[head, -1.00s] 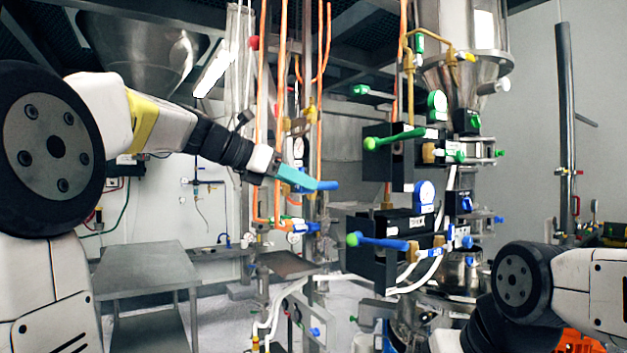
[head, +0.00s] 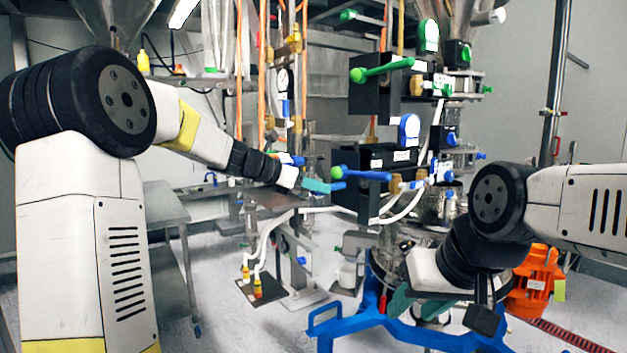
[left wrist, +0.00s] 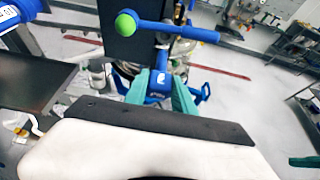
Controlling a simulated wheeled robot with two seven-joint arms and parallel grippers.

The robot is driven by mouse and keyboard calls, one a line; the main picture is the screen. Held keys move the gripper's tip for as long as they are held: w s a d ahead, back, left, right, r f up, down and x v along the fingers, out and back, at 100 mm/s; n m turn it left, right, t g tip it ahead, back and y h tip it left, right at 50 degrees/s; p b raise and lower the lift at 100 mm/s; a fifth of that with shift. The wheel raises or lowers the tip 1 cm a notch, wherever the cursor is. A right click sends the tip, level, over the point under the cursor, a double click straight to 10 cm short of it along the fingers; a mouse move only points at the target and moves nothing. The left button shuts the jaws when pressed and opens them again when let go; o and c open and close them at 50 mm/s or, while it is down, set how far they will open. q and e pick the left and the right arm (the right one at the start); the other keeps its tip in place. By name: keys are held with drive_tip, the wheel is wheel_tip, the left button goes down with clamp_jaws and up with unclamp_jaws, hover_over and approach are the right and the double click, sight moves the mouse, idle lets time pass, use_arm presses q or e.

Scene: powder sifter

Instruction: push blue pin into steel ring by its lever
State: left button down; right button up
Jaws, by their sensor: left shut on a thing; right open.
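My left gripper (head: 322,186) is shut on a blue piece, which I take to be the blue pin (head: 341,186); only a small tip shows past the teal fingers. In the left wrist view the blue pin (left wrist: 159,84) sits between the fingers. A narrow blue stem runs from it up to a blue bar; I cannot tell whether they touch. The blue lever bar (head: 367,175) with a green knob is beside the fingertips, in front of a black box. I cannot pick out the steel ring. My right gripper (head: 421,303) is open, low over the blue frame, partly hidden by its wrist.
A black valve box (head: 385,158) with gauges and white hoses stands right of the left gripper. A green lever (head: 385,70) is above. A blue frame (head: 345,325) and an orange machine (head: 537,280) stand low. A metal shelf (head: 272,200) is below the left wrist.

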use_arm(q)
drive_tip(key=shift+w+d, duration=0.85)
drive_tip(key=shift+d, duration=0.3)
drive_tip(key=shift+w+d, duration=0.85)
drive_tip(key=shift+d, duration=0.3)
drive_tip(key=shift+w+d, duration=0.8)
drive_tip(key=shift+d, duration=0.3)
drive_tip(key=shift+w+d, duration=0.8)
drive_tip(key=shift+d, duration=0.3)
drive_tip(key=c, duration=1)
unclamp_jaws()
drive_tip(key=shift+o, duration=0.2)
drive_tip(key=shift+a, duration=0.1)
drive_tip(key=v, duration=0.7)
drive_tip(key=shift+s+a+r, duration=0.15)
drive_tip(key=shift+s+a, duration=0.1)
